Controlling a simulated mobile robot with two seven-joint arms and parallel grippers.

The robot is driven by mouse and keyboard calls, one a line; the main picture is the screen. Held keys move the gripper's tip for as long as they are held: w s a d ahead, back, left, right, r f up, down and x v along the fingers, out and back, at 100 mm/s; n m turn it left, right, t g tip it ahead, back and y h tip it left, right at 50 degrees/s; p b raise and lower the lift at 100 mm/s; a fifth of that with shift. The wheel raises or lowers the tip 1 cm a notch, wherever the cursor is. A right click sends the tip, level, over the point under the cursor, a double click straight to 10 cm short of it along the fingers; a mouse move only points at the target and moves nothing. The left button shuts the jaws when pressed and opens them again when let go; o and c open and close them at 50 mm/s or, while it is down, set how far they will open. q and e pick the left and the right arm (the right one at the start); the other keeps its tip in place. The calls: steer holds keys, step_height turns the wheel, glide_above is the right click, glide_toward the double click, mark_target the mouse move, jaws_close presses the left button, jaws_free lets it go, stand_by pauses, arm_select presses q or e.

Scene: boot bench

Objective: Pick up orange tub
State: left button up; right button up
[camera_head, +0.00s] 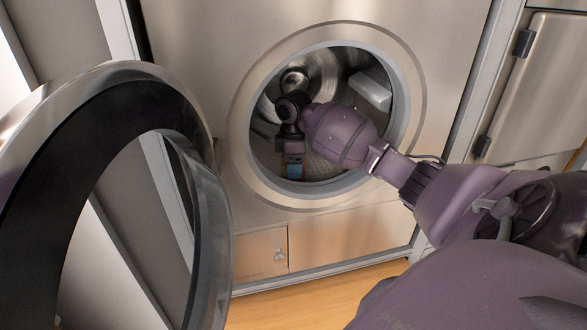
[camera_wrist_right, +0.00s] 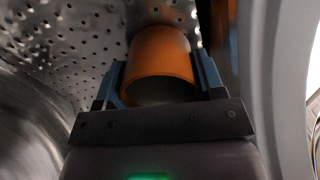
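The orange tub (camera_wrist_right: 160,60) is in the right wrist view, inside the perforated metal drum. It is round, and its dark open end faces the wrist camera. My right gripper (camera_head: 293,170) reaches down inside the drum in the head view. In the right wrist view its two blue fingers stand on either side of the tub, very close to its wall. I cannot tell if both press on it. In the head view the tub is mostly hidden by my gripper and arm. My left gripper is not in view.
The round drum opening (camera_head: 238,120) surrounds my right forearm, with its rim close by. A pale block-like part (camera_head: 370,92) is at the drum's upper right. The open round door (camera_head: 60,150) fills the left side. Wooden floor (camera_head: 310,302) shows below.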

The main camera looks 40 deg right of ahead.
steer(key=c, duration=0.4)
step_height(320, 180, up, 10)
steer(key=shift+s+b, duration=0.1)
steer(key=shift+b, duration=0.4)
